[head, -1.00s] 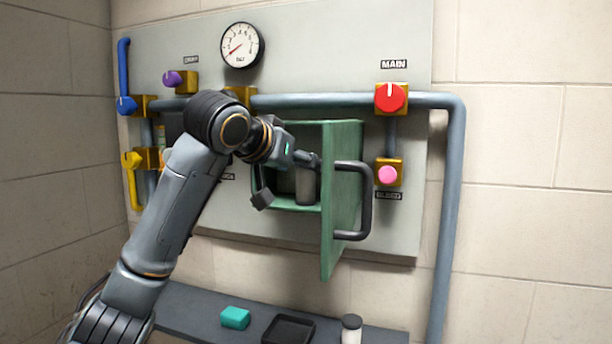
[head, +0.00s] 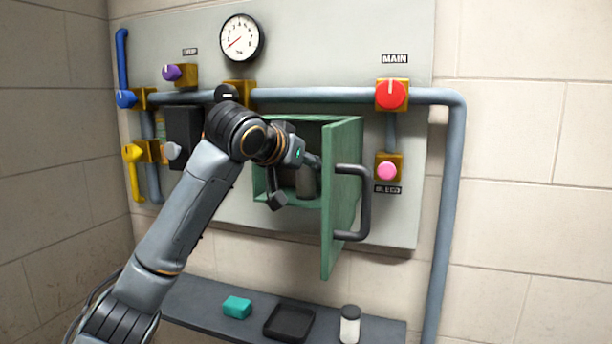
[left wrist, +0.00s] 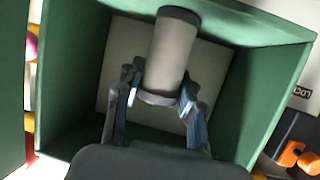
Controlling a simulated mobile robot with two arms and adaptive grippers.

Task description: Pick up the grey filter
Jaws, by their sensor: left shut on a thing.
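The grey filter (left wrist: 170,58) is a cylinder with dark end bands, inside the open green cabinet (left wrist: 68,80). In the head view the filter (head: 305,183) shows only in part behind my gripper and the cabinet door. My left gripper (left wrist: 160,98) has reached into the cabinet, with one finger on each side of the filter's near end, and is shut on it. The left gripper also shows at the cabinet opening in the head view (head: 297,182). My right gripper is in neither view.
The green door (head: 341,215) with its dark handle (head: 366,205) stands open to the right of the opening. A red MAIN knob (head: 391,95) and a pink button (head: 387,170) are further right. The shelf below (head: 195,298) holds a teal block (head: 237,307), a black tray (head: 289,337) and a white-and-dark jar (head: 349,325).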

